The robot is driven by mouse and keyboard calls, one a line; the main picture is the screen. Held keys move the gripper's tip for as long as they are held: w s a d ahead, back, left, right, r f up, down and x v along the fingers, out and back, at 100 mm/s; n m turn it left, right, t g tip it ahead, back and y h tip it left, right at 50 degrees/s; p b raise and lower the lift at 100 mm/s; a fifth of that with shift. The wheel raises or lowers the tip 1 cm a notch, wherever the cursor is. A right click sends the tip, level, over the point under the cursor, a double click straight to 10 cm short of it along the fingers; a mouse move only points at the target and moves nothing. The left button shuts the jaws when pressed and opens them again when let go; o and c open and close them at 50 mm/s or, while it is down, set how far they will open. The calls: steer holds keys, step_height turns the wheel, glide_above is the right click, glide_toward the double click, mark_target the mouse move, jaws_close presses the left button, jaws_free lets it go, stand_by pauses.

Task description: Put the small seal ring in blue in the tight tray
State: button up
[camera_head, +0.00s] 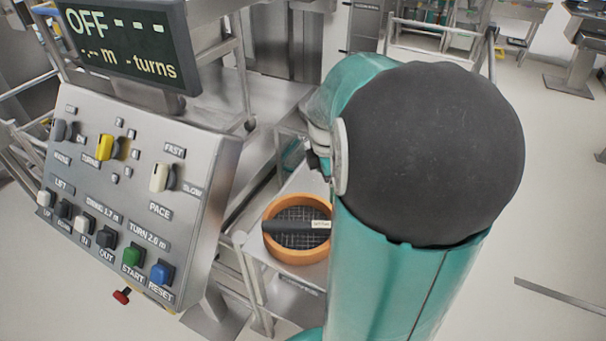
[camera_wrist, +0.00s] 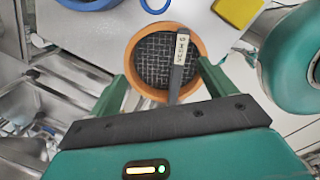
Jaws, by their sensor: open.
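At the top edge of the wrist view, a small thin blue ring (camera_wrist: 153,11) lies on a pale surface, its upper part cut off by the frame. To its left is a larger, thicker blue round piece (camera_wrist: 88,7), also cut off. My gripper (camera_wrist: 162,72) is open, its two green fingers spread apart with nothing held between them. An orange-rimmed round mesh sieve (camera_wrist: 200,44) shows beyond and between the fingertips; I cannot tell if they touch it. The head view hides my gripper behind my arm. I cannot make out the tight tray in either view.
The sieve also shows in the head view (camera_head: 282,258), with a dark labelled bar across it, on a metal stand. A yellow piece (camera_wrist: 238,11) lies at the wrist view's upper right. A control panel (camera_head: 120,190) with knobs and an OFF display (camera_head: 125,45) stands at left.

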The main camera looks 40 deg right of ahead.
steer(key=s+d+f+n+y, duration=0.1)
steer(key=s+d+f+n, duration=0.25)
steer(key=d+f, duration=0.35)
steer(key=f, duration=0.4)
steer(key=d+f, duration=0.1)
steer(key=f, duration=0.7)
steer(key=shift+w+d+f, duration=0.15)
steer(key=shift+d, duration=0.1)
steer(key=c, duration=1.1)
steer(key=shift+c, duration=0.2)
